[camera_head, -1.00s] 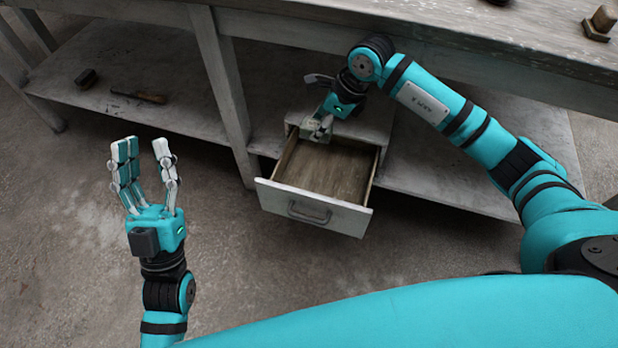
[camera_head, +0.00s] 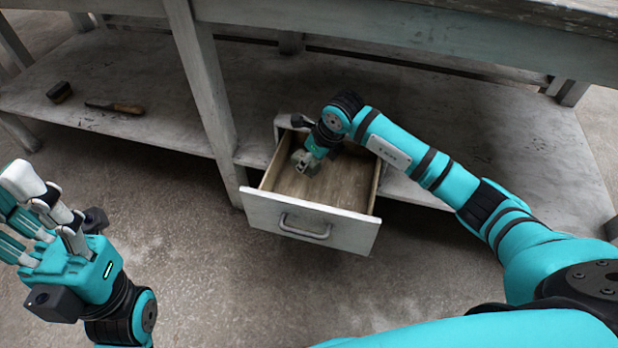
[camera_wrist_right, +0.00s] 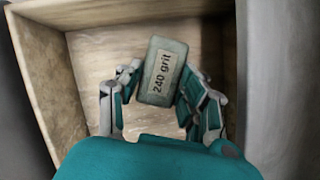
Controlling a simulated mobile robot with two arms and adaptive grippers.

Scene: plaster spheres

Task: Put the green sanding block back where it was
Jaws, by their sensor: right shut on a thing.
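The green sanding block (camera_wrist_right: 163,71), labelled "240 grit", is between the fingers of my right gripper (camera_wrist_right: 160,90) in the right wrist view. The right gripper is shut on it, inside the open drawer (camera_head: 309,229), over the drawer's wooden floor. In the head view my right gripper (camera_head: 306,163) is at the drawer's back left part, and the block is small and partly hidden there. I cannot tell if the block touches the drawer floor. My left gripper (camera_head: 40,205) is empty, at the lower left of the head view, with its fingers apart.
The drawer sits pulled out under a grey workbench (camera_head: 420,35), beside a wooden leg (camera_head: 205,90). A dark brush (camera_head: 59,92) and a wooden-handled tool (camera_head: 117,107) lie on the lower shelf at left. The concrete floor in front is clear.

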